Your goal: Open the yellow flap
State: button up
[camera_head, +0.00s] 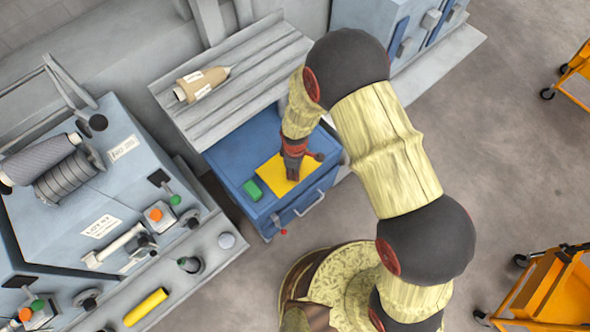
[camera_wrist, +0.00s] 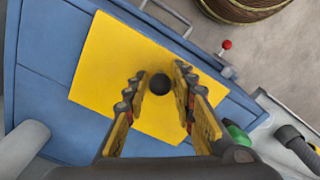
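The yellow flap (camera_head: 272,178) is a flat square panel on top of the blue cabinet (camera_head: 228,158). It lies flat as far as I can see, partly hidden by my gripper (camera_head: 293,163). In the wrist view the yellow flap (camera_wrist: 108,62) fills the middle, and a dark round knob or hole (camera_wrist: 159,85) shows on it. My gripper (camera_wrist: 158,73) is open over the flap, its two fingers on either side of the dark round spot. Nothing is held between them. I cannot tell whether the fingertips touch the flap.
The cabinet's front has a handle (camera_head: 310,203) and a red knob (camera_head: 283,232). A slatted shelf (camera_head: 232,85) with a tan cone stands behind. A grey machine (camera_head: 130,190) is at left, orange carts (camera_head: 550,295) at right.

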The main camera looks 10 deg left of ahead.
grip_shut()
jog(key=shift+w+a+r, duration=0.1)
jog(key=shift+r, duration=0.1)
dwell(0.6)
